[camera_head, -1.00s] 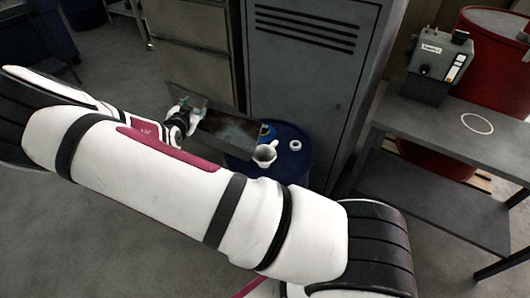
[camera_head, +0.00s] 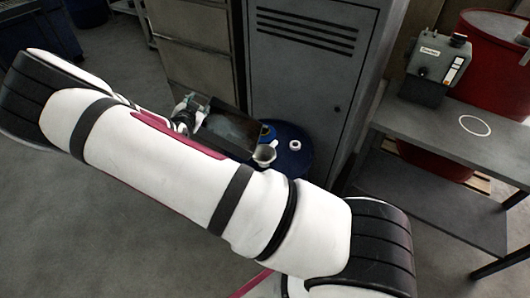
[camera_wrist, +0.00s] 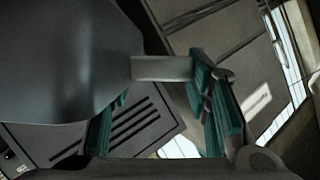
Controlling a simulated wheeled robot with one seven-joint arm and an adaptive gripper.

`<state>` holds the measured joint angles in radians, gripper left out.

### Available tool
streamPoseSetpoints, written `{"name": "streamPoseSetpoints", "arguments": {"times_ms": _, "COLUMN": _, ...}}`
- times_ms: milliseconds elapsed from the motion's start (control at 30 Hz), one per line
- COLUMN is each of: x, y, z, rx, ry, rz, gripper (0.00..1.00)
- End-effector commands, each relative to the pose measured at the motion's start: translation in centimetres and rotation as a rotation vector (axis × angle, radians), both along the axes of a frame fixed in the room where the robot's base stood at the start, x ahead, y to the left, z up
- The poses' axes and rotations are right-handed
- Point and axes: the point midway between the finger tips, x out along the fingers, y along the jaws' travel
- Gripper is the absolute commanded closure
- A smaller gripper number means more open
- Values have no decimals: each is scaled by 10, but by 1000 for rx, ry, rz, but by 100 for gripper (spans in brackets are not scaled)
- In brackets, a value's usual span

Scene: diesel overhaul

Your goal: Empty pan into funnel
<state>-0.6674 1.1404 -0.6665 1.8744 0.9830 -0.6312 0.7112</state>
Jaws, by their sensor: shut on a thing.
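My gripper (camera_head: 194,104) is shut on the pan's tab handle (camera_wrist: 162,68), with teal fingers on either side of it in the wrist view. The pan (camera_head: 229,130) is a dark, shallow rectangular tray, held in the air and tilted down to the right. Its grey surface (camera_wrist: 62,60) fills the upper left of the wrist view. The pale funnel (camera_head: 265,154) stands on the blue drum (camera_head: 292,168), close to the pan's lower right end. I cannot tell whether they touch or whether anything flows. My arm hides part of the drum.
A white ring-shaped cap (camera_head: 295,145) lies on the drum right of the funnel. A grey locker (camera_head: 300,75) and a drawer cabinet (camera_head: 197,45) stand close behind. A metal table (camera_head: 440,120) with a grey machine (camera_head: 433,72) is at right. Open floor lies left.

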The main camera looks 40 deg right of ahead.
Motion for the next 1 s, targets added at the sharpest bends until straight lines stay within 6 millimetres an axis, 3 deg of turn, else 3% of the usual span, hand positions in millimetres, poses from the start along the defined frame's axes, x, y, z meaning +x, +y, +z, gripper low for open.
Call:
{"name": "streamPoseSetpoints", "arguments": {"times_ms": 167, "x": -4, "y": -4, "z": 10, "rx": 24, "ry": -27, "rz": 0, "gripper": 100}}
{"name": "streamPoseSetpoints", "arguments": {"times_ms": 733, "x": -4, "y": -4, "z": 11, "rx": 33, "ry": -37, "rz": 1, "gripper": 100}}
{"name": "streamPoseSetpoints", "arguments": {"times_ms": 1000, "x": -10, "y": -9, "z": 22, "rx": 63, "ry": -72, "rz": -1, "gripper": 100}}
